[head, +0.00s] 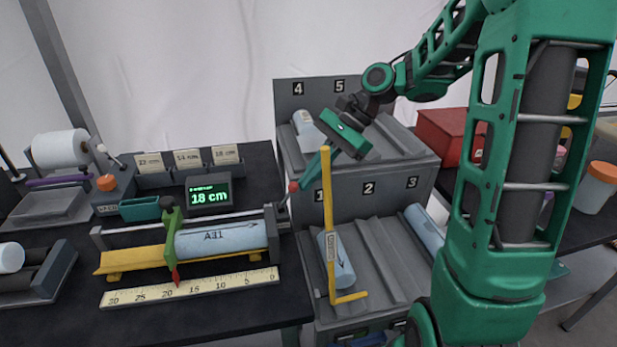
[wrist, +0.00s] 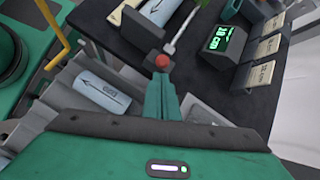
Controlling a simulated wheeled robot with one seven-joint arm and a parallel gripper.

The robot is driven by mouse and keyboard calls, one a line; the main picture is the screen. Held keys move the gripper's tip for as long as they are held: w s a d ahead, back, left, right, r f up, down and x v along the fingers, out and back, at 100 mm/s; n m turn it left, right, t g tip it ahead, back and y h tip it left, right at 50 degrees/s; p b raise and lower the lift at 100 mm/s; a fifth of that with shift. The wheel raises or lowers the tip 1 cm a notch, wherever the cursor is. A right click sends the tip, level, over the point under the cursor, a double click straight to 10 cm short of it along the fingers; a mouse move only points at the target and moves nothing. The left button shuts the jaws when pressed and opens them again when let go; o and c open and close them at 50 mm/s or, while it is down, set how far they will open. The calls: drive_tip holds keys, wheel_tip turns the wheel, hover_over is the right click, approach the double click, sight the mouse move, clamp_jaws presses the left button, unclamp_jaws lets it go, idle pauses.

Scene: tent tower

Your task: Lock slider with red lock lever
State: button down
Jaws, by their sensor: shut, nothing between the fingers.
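The red lock lever is a pale rod with a red ball knob (head: 293,187) at the right end of the measuring rig. In the wrist view the knob (wrist: 162,62) sits just beyond my fingertips. The green slider (head: 172,235) stands on the rail, its red tip near 18 on the yellow ruler (head: 190,288). A blue-grey roll marked A31 (head: 222,240) lies in the yellow trough right of the slider. My gripper (head: 305,182) is shut and empty, its fingertips close beside the knob. I cannot tell whether they touch it.
A display (head: 209,195) reads 18 cm behind the rig. The numbered rack (head: 360,185) with rolls in its slots stands right of the rig, under my arm. A yellow upright post (head: 328,215) rises in front of the rack, close to my gripper.

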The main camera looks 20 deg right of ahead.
drive_tip(key=shift+a+r+h, duration=0.25)
drive_tip(key=shift+a+h, duration=0.05)
drive_tip(key=shift+a, duration=0.05)
drive_tip(key=shift+a+r, duration=0.15)
drive_tip(key=shift+a, duration=0.05)
drive_tip(key=shift+w+a+r+g+h, duration=0.25)
drive_tip(key=shift+a+r+h, duration=0.1)
drive_tip(key=shift+a+h, duration=0.65)
drive_tip(key=shift+w+a+r+g+h, duration=0.15)
drive_tip(key=shift+a+r+h, duration=0.4)
drive_tip(key=shift+h, duration=0.8)
drive_tip(key=shift+w+a+r+g+h, duration=0.2)
drive_tip(key=shift+a+g+h, duration=0.1)
drive_tip(key=shift+a+h, duration=0.75)
drive_tip(key=shift+w+a, duration=0.1)
drive_tip(key=shift+a, duration=0.35)
drive_tip(key=shift+r, duration=0.15)
drive_tip(key=shift+r, duration=0.65)
